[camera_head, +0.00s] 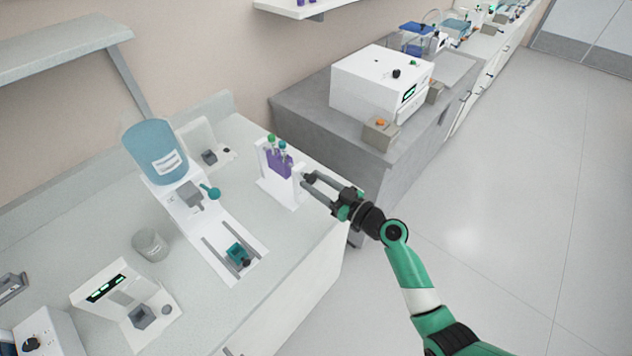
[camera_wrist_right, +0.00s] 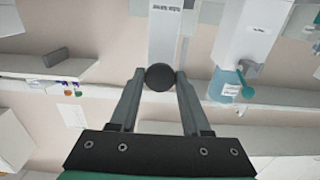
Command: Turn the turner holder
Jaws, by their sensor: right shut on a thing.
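The turner holder (camera_head: 279,163) is a purple tube block carried between white uprights on a white base (camera_head: 284,192), near the right edge of the white counter. Capped tubes (camera_head: 272,139) stand upright in it, one with a green cap. My right gripper (camera_head: 306,183) reaches in from the right and meets the stand's right side. In the right wrist view, its fingertips (camera_wrist_right: 160,77) are shut on a round dark knob (camera_wrist_right: 160,78). The knob is hidden by the fingers in the head view. My left gripper is in neither view.
A blue bottle (camera_head: 155,150) on a white dispenser stands left of the holder, with a teal lever (camera_head: 210,191) facing it. A grey bench with a white machine (camera_head: 372,85) lies behind right.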

